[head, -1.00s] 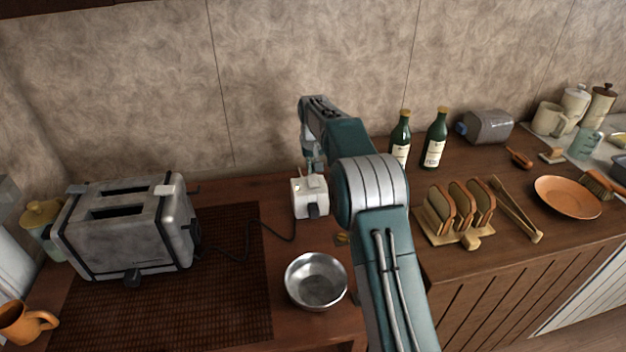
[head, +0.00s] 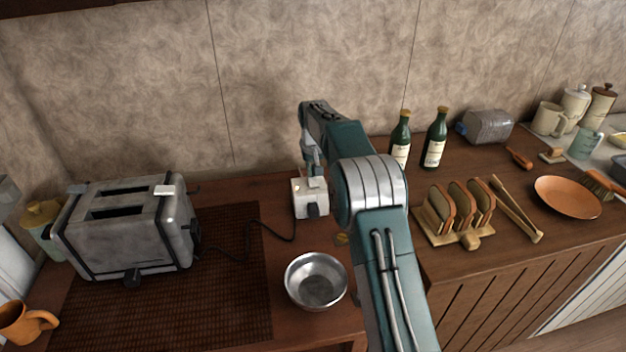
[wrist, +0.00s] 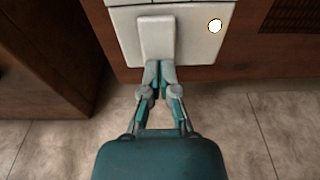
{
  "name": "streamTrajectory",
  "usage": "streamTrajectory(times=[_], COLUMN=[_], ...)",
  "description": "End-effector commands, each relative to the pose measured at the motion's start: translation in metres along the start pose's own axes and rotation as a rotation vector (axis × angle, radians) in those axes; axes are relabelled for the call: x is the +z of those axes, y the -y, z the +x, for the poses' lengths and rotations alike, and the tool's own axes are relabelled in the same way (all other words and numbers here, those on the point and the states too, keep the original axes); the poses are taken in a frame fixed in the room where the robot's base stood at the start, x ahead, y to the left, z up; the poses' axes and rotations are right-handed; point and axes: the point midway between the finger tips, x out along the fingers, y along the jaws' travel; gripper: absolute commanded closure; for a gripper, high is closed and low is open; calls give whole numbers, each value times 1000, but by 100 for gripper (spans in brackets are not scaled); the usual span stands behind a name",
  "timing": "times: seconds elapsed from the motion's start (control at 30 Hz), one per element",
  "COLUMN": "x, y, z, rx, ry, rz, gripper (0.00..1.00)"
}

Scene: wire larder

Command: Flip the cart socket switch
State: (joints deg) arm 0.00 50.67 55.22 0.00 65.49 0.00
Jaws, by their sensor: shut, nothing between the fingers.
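The cart socket is a small white box (head: 309,200) on the wooden top, with a black plug (head: 313,211) in its front. In the wrist view the white socket face (wrist: 195,50) fills the top middle. A pale raised rocker switch (wrist: 158,38) stands on it, with a bright, glowing round light (wrist: 215,26) to its right. My gripper (wrist: 159,68) is shut and empty, its fingertips together at the rocker's near end; whether they touch is unclear. In the head view my gripper (head: 314,172) is just above the socket, partly hidden by my arm.
A black cord runs from the plug to the toaster (head: 130,228) on a dark mat. A steel bowl (head: 316,281) sits in front of the socket. Two green bottles (head: 435,138) and a toast rack (head: 455,220) stand right of my arm. The wall is close behind.

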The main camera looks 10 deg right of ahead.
Motion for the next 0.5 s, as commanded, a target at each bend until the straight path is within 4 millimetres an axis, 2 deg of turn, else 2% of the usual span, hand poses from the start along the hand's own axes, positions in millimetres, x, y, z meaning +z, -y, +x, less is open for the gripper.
streamTrajectory(times=[0.5], x=[0], y=[0], z=[4], rx=[0], ry=[0], rz=[0], gripper=[100])
